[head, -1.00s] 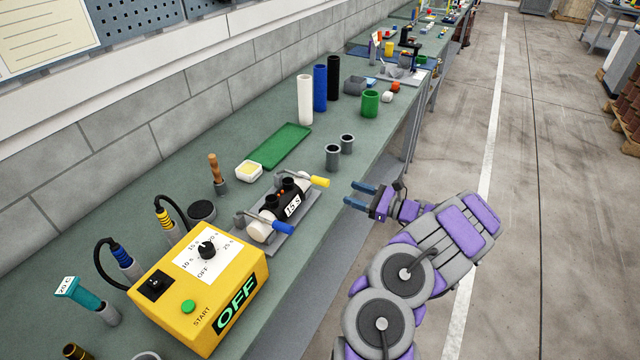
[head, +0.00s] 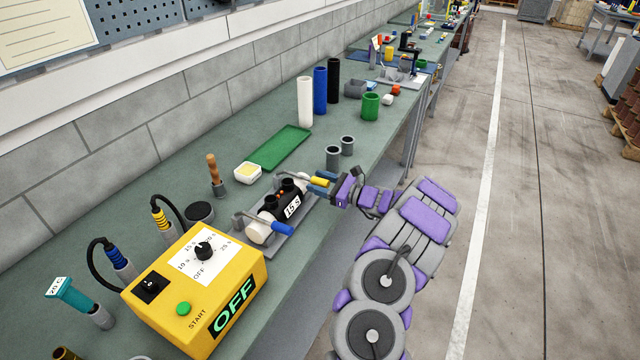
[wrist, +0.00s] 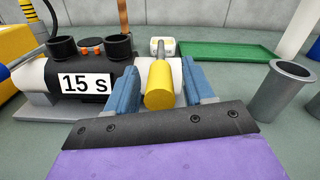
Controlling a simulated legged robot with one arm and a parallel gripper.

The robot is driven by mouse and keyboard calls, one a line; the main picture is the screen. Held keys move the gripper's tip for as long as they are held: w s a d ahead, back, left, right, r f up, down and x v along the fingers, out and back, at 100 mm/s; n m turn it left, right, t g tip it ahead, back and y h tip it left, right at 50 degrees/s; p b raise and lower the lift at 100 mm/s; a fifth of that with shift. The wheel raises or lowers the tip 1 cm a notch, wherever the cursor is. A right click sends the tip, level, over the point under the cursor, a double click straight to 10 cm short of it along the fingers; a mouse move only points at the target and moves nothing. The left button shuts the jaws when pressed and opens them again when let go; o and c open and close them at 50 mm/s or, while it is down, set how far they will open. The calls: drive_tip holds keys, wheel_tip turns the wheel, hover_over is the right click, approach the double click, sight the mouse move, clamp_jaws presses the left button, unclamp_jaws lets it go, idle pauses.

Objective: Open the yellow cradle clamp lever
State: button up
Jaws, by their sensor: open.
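The yellow clamp lever handle (head: 319,181) is at the far end of the cradle (head: 282,243), pointing toward the bench's front edge. In the wrist view the yellow handle (wrist: 159,84) lies between the two blue fingers of my gripper (wrist: 163,90). The gripper is open, with a finger on each side and a visible gap on the right; contact on the left is hard to tell. My gripper (head: 322,184) also shows in the head view. The black and white fitting labelled 15 S (head: 291,206) lies in the cradle. The blue lever handle (head: 283,228) is at its near end.
A yellow control box (head: 200,290) reading OFF stands at the near left. Two grey cups (head: 333,158) stand just beyond my gripper.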

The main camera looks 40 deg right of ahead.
drive_tip(key=shift+d, duration=0.1)
drive_tip(key=shift+d+f, duration=0.1)
drive_tip(key=c, duration=0.3)
clamp_jaws()
